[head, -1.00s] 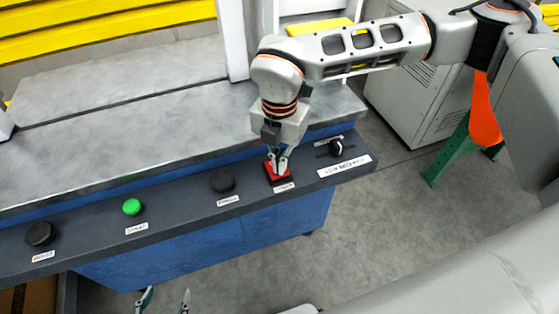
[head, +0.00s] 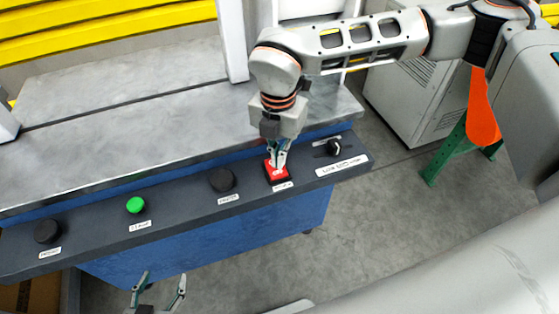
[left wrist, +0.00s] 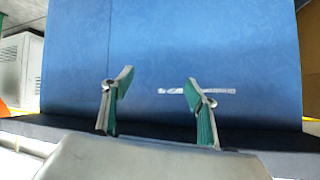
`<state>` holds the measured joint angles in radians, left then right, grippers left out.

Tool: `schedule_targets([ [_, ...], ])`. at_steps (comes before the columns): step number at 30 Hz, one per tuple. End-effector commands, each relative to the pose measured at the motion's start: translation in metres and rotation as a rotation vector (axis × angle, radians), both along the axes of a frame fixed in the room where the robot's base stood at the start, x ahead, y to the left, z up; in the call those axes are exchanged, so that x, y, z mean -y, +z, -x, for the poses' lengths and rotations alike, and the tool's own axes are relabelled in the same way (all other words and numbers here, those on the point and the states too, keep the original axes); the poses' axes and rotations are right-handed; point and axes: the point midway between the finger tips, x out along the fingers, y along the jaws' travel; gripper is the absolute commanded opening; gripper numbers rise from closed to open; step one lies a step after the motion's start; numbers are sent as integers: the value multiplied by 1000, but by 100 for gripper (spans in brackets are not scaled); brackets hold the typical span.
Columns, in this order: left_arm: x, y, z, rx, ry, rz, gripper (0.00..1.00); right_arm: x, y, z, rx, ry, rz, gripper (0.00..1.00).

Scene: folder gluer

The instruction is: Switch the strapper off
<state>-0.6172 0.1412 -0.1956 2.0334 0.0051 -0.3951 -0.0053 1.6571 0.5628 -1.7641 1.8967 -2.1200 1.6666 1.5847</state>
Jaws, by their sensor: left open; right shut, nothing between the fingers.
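The strapper's dark control panel (head: 180,210) runs along the front of its grey metal table (head: 130,128). A red switch (head: 270,177) in a black frame sits near the panel's right end, above a small white label. My right gripper (head: 278,171) is shut and empty, pointing down with its fingertips over the red switch. They appear to be at its face, but I cannot tell if they press it. My left gripper (head: 160,290) is open and empty, low in front of the blue cabinet; the left wrist view shows its two fingers (left wrist: 157,105) apart.
A black knob (head: 334,147) is right of the red switch. Left of it are a black button (head: 222,180), a green button (head: 135,205) and another black button (head: 47,231). The blue cabinet front (head: 230,240) is below. A grey cabinet (head: 400,100) stands behind.

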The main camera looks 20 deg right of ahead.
Motion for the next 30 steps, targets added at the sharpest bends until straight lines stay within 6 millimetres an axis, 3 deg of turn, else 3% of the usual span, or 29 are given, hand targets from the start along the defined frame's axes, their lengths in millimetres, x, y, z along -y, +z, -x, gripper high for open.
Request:
schedule_targets([
  [18,0,36,-2,15,-1,-2,58,0,57,0,1,0,0,0],
  [30,1,41,-8,27,-2,-1,58,0,57,0,-1,0,1,0],
])
